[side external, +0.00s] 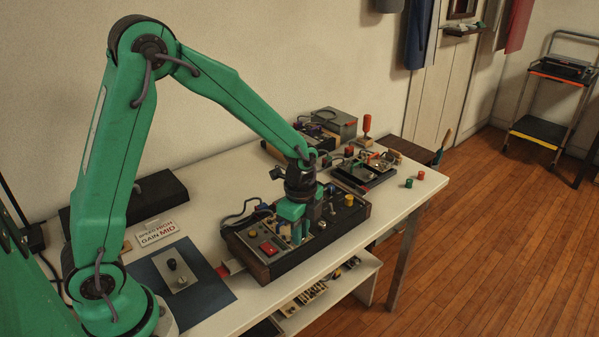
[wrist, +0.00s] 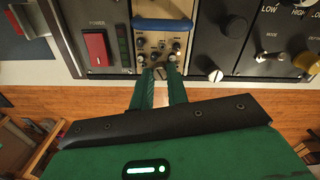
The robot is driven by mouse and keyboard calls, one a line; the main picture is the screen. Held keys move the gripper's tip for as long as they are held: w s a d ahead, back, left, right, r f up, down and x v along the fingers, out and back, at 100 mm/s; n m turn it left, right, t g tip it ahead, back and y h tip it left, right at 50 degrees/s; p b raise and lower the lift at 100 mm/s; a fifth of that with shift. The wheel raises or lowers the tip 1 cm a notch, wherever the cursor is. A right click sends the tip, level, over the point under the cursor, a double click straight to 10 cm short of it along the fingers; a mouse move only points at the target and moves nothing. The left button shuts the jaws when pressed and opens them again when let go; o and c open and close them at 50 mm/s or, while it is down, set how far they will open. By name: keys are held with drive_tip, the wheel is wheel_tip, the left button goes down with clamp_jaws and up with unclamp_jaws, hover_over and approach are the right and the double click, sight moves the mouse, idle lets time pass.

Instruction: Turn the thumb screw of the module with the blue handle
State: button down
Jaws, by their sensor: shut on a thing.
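In the wrist view, the module (wrist: 151,44) is a narrow pale panel with several small knobs and a blue handle (wrist: 163,25) across its upper part. A slotted metal thumb screw (wrist: 160,73) sits at its lower edge. My gripper (wrist: 160,75) has its two green fingers on either side of this screw and is shut on it. In the side external view, my gripper (side external: 297,236) points down onto the dark wood-sided console (side external: 262,268); the fingers and arm hide part of the panel there, and the screw cannot be made out.
The module sits between a panel with a red power switch (wrist: 96,47) and a dark panel with a second slotted screw (wrist: 215,75). Further right are black knobs and a gold knob (wrist: 305,62). A blue mat (side external: 212,291) and a sign card (side external: 157,234) lie left of the console.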

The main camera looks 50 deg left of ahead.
drive_tip(key=c, duration=1.3)
unclamp_jaws()
drive_tip(key=shift+c, duration=0.2)
drive_tip(key=shift+r, duration=0.15)
wheel_tip(320, 180, up, 7)
drive_tip(key=shift+f, duration=0.1)
drive_tip(key=shift+r, duration=0.4)
drive_tip(key=shift+r, duration=0.1)
